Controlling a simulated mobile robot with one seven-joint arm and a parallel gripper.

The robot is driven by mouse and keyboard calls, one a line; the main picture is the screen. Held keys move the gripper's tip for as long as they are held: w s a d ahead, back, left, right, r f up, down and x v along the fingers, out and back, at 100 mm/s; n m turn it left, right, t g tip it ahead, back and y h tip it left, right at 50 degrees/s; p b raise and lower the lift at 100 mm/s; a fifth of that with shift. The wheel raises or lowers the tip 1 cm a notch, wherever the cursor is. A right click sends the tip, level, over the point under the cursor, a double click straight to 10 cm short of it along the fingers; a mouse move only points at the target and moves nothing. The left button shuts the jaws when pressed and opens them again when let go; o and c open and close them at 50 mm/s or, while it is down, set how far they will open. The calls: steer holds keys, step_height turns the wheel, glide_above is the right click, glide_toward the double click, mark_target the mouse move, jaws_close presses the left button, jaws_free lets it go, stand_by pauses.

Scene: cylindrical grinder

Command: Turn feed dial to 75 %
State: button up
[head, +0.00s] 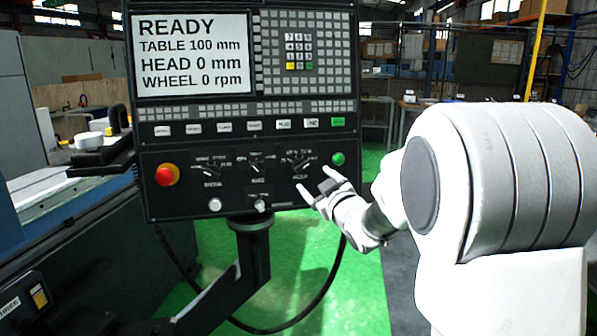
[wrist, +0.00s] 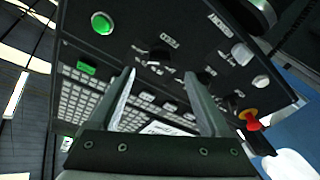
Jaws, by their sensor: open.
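The feed dial (head: 300,164) is the rightmost of three black dials on the lower part of the control panel, beside a green button. In the wrist view the dial (wrist: 160,52) sits next to the printed word FEED. Its pointer setting is too small to read. My gripper (head: 315,182) is just in front of the panel, slightly below and right of the dial. In the wrist view its two fingers (wrist: 160,74) are apart with nothing between them, and the dial shows just beyond the tips. I cannot see any contact.
A green button (head: 338,158) is close right of the dial. The middle dial (head: 257,164), left dial (head: 210,172) and red mushroom button (head: 166,175) are to its left. The screen (head: 192,55) reads READY, with wheel 0 rpm.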

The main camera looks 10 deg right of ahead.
mark_target(306, 169)
steer(key=w, duration=0.2)
steer(key=w+a, duration=0.1)
steer(key=w, duration=0.5)
steer(key=shift+a, duration=0.2)
steer(key=shift+s, duration=0.1)
jaws_close()
steer(key=n+b, duration=0.1)
steer(key=n, duration=0.2)
steer(key=shift+d+g+b, duration=0.1)
steer(key=shift+g+b, duration=0.2)
steer(key=n, duration=0.2)
steer(key=n+g+y, duration=0.1)
steer(key=n, duration=0.2)
steer(key=shift+d+r, duration=0.1)
steer(key=shift+r, duration=0.1)
steer(key=shift+n, duration=0.4)
